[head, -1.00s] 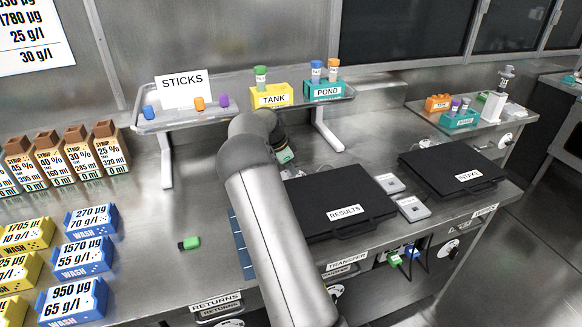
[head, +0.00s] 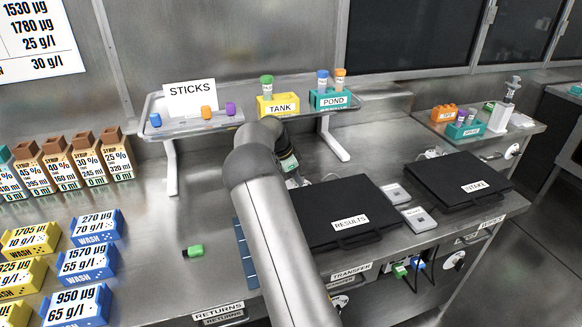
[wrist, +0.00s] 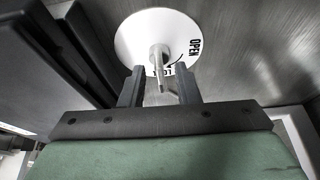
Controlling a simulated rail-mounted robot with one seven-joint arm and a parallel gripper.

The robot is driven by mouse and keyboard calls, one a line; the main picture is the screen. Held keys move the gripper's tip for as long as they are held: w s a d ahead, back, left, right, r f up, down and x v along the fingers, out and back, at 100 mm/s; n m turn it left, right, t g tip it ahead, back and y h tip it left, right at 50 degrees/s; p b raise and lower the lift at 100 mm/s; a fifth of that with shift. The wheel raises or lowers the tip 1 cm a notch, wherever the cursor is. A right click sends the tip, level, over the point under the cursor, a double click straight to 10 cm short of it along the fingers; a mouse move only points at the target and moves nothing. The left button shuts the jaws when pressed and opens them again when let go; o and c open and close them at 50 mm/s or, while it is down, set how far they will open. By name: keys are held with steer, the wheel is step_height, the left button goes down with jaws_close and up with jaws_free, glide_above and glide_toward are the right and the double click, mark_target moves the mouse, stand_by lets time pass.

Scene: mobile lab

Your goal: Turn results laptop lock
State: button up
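The black results laptop (head: 318,212), labelled RESULTS, lies shut on the steel bench in the head view. My gripper (head: 288,164) is at its far left corner, pointing down and partly hidden by my arm. In the wrist view a white round lock dial (wrist: 133,40) bears the word OPEN and a second word that is mostly hidden. A pale knob (wrist: 158,58) stands out from its middle. My gripper (wrist: 159,82) is open, one dark finger on each side of the knob, with gaps visible between. The dial is hidden in the head view.
A raised shelf (head: 250,112) with the sticks, a yellow TANK rack (head: 278,105) and a teal POND rack (head: 328,99) stands behind my arm. A second black laptop (head: 455,178) lies to the right.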

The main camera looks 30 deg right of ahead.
steer(key=v, duration=1.7)
steer(key=shift+a, duration=0.2)
steer(key=s+a+r+n+t+y+p, duration=0.1)
steer(key=s+a+n+y, duration=0.1)
steer(key=s+a+n, duration=0.65)
steer(key=s+a+r+n+y+p, duration=0.1)
steer(key=s+a+n+y, duration=0.15)
steer(key=s+a, duration=0.6)
steer(key=s+a+f+n, duration=0.2)
steer(key=s+n, duration=0.1)
steer(key=s, duration=0.4)
steer(key=s+a+f+n, duration=0.2)
steer(key=s+n, duration=0.1)
steer(key=s, duration=0.5)
steer(key=s+a+f+n, duration=0.2)
steer(key=s+a+n, duration=0.1)
steer(key=s, duration=0.5)
steer(key=shift+f+n+p, duration=0.15)
steer(key=shift+n+p, duration=0.2)
steer(key=shift+n, duration=0.15)
